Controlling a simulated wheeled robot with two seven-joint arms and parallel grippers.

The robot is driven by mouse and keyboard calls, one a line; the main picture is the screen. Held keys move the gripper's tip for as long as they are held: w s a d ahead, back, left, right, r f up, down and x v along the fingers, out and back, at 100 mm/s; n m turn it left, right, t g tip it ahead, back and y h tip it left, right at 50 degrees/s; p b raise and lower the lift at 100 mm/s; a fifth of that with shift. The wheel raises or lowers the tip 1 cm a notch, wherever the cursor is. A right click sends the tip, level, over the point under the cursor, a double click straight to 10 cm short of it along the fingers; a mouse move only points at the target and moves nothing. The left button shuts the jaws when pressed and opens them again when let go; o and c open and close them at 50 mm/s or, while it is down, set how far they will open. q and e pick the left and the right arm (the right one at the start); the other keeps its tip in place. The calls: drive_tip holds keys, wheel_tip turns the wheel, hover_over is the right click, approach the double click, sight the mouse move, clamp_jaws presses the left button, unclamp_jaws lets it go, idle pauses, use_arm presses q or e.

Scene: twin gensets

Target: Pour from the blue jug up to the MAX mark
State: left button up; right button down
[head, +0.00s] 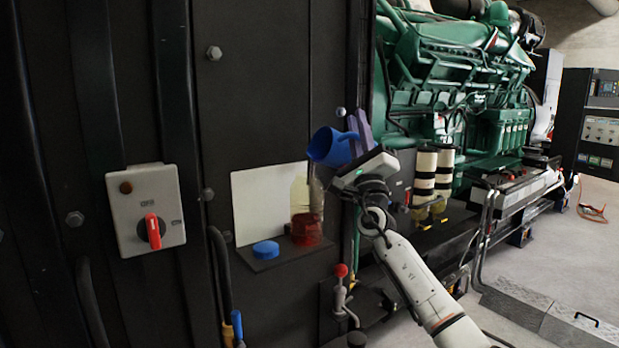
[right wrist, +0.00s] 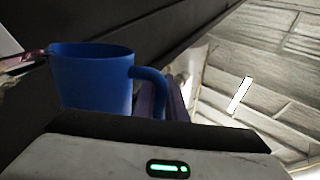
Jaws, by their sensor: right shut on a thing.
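The blue jug (head: 328,148) is tilted, its mouth toward the left, above a small shelf on the dark cabinet. My right gripper (head: 359,134) is shut on its handle. In the right wrist view the jug (right wrist: 92,82) fills the left, its handle at the purple fingers (right wrist: 166,102). A see-through vessel (head: 300,194) with a red part (head: 306,230) at its foot stands on the shelf below the jug. A reddish-brown streak (right wrist: 28,60) lies at the jug's lip; I cannot tell if it is liquid. The MAX mark and fill level are not readable. My left gripper is out of view.
A blue cap (head: 266,250) lies on the shelf (head: 290,257), before a white panel (head: 256,200). A switch box with a red knob (head: 152,231) is at left. A red-knobbed lever (head: 341,272) stands below the shelf. A green engine (head: 455,75) is behind my right arm.

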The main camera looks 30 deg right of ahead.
drive_tip(key=shift+a+r, duration=0.15)
drive_tip(key=shift+a, duration=0.1)
drive_tip(key=shift+s+a+r+n+t+y+b, duration=0.1)
drive_tip(key=shift+r+n+t+y+b, duration=0.15)
drive_tip(key=shift+n+t+y+b, duration=0.5)
idle(1.1)
